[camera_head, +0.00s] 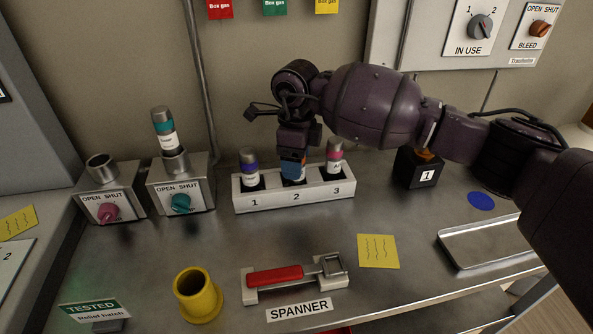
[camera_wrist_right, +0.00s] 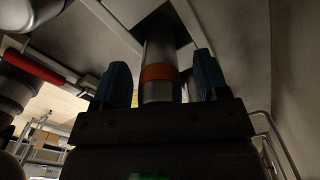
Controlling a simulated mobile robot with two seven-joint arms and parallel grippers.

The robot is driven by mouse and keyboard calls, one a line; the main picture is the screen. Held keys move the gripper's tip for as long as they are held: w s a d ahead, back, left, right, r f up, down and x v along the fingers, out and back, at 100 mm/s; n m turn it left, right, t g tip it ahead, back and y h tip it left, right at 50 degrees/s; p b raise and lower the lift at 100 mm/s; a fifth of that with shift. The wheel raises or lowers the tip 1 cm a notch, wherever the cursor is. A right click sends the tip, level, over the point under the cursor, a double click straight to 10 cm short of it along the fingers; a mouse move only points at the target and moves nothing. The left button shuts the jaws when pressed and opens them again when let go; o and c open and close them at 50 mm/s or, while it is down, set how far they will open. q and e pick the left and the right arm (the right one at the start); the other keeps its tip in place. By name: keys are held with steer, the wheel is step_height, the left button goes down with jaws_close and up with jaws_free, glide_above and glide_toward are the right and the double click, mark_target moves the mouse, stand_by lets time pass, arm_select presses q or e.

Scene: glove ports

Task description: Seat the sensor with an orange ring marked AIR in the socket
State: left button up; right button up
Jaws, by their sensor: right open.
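The sensor with an orange ring (camera_wrist_right: 158,72) stands between my right gripper's fingers in the right wrist view. Its AIR marking cannot be read. In the head view it is mostly hidden behind my right gripper (camera_head: 293,168), at slot 2 of the white rack (camera_head: 295,200). My right gripper's blue fingers are open on either side of the sensor, with a gap at each side. An empty round socket (camera_head: 102,165) tops the left grey box with a pink knob. The socket (camera_head: 175,160) beside it, above a teal knob, holds a teal-ringed sensor (camera_head: 163,130). My left gripper is not in view.
A purple-ringed sensor (camera_head: 249,168) stands in slot 1 and a pink-ringed one (camera_head: 335,153) in slot 3. A yellow cup (camera_head: 198,296) and a red-handled spanner (camera_head: 285,276) lie in front. A black box marked 1 (camera_head: 418,170) stands right, near a metal tray (camera_head: 480,243).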

steer(key=shift+f, duration=0.15)
steer(key=shift+c, duration=0.2)
steer(key=c, duration=0.9)
steer(key=shift+c, duration=0.9)
